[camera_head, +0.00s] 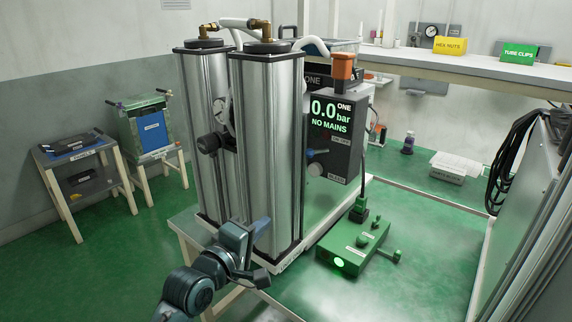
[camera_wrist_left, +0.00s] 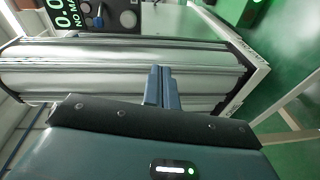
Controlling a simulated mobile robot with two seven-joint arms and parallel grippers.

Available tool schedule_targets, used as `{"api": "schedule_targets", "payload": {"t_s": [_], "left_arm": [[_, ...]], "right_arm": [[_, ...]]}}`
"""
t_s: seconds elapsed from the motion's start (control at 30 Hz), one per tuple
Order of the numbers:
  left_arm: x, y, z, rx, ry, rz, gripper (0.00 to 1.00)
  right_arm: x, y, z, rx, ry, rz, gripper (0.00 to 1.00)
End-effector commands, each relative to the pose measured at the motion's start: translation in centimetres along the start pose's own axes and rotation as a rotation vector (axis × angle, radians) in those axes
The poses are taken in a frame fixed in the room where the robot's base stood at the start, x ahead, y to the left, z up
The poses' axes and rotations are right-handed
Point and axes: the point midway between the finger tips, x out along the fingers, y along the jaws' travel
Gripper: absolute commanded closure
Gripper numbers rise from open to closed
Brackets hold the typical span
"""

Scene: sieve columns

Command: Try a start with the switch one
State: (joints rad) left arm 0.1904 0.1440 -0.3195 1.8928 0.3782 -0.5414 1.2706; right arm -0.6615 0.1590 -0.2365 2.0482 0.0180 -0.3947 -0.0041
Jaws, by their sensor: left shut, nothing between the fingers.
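The dark control box ONE (camera_head: 335,120) hangs beside the silver columns in the head view, and its display reads 0.0 bar, NO MAINS. A blue switch lever (camera_head: 312,153) sticks out low on its face, near an ON-OFF label; the lever also shows in the left wrist view (camera_wrist_left: 99,18). A grey knob (camera_head: 316,170) sits below it, by a BLEED label. My left gripper (camera_head: 262,226) is in front of the columns' lower part, below and left of the switch and apart from it. Its fingers (camera_wrist_left: 162,86) are together and empty. My right gripper is out of view.
A long shelf (camera_head: 480,68) runs behind.

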Motion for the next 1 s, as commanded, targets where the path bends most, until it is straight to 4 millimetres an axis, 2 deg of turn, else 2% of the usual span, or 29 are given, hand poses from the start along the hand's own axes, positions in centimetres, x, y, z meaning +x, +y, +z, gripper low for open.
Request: {"api": "schedule_targets", "payload": {"t_s": [0.03, 0.1, 0.2, 0.3, 0.43, 0.77, 0.87, 1.0], "left_arm": [[1.0, 2.5, -0.5, -0.068, -0.010, 0.039, 1.00], [1.8, 5.1, -0.8, -0.160, -0.028, 0.074, 1.00], [2.6, 7.7, -1.2, -0.256, -0.051, 0.105, 1.00], [3.0, 9.3, -1.3, -0.314, -0.066, 0.124, 1.00], [3.1, 10.0, -1.4, -0.342, -0.074, 0.130, 1.00], [3.3, 10.0, -1.4, -0.341, -0.073, 0.130, 1.00], [4.0, 10.2, -1.4, -0.341, -0.073, 0.130, 1.00], [6.2, 10.5, -1.3, -0.340, -0.074, 0.129, 1.00]], "right_arm": [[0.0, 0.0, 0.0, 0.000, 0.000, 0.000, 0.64], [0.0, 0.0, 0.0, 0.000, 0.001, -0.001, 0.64], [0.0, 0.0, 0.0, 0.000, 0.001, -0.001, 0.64], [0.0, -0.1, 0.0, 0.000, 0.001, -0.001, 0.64], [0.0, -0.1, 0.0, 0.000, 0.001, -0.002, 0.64], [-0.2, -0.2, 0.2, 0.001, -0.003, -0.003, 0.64], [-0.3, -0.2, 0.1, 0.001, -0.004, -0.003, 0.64], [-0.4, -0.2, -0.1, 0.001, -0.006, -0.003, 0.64]]}}
